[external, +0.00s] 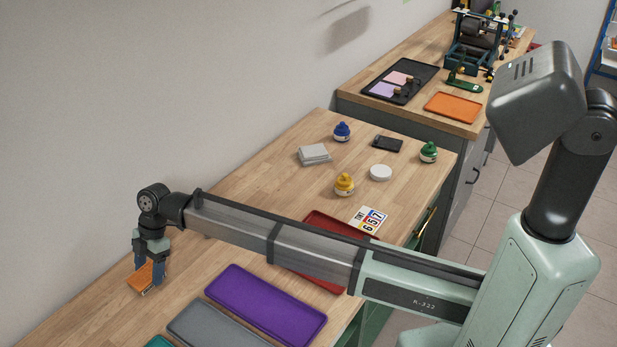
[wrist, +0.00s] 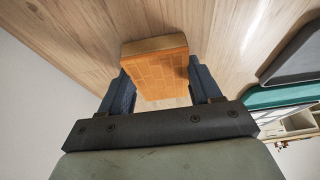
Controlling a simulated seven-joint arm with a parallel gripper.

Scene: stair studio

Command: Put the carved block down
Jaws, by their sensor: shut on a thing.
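The carved block (external: 146,277) is an orange-brown wooden block. In the wrist view the block (wrist: 158,70) shows a pattern of cut lines on its face and sits between the two dark blue fingers. My gripper (external: 148,275) is shut on it at the near left of the wooden bench, close to the wall. It also shows in the wrist view (wrist: 160,84). I cannot tell whether the block touches the bench top or is held just above it.
Purple (external: 266,304), grey (external: 222,330) and teal (external: 160,342) trays lie right of the gripper. A dark red tray (external: 318,276) lies partly under my arm. Paint bottles, a white lid (external: 381,172) and cloths (external: 314,154) stand farther back. Bare wood surrounds the block.

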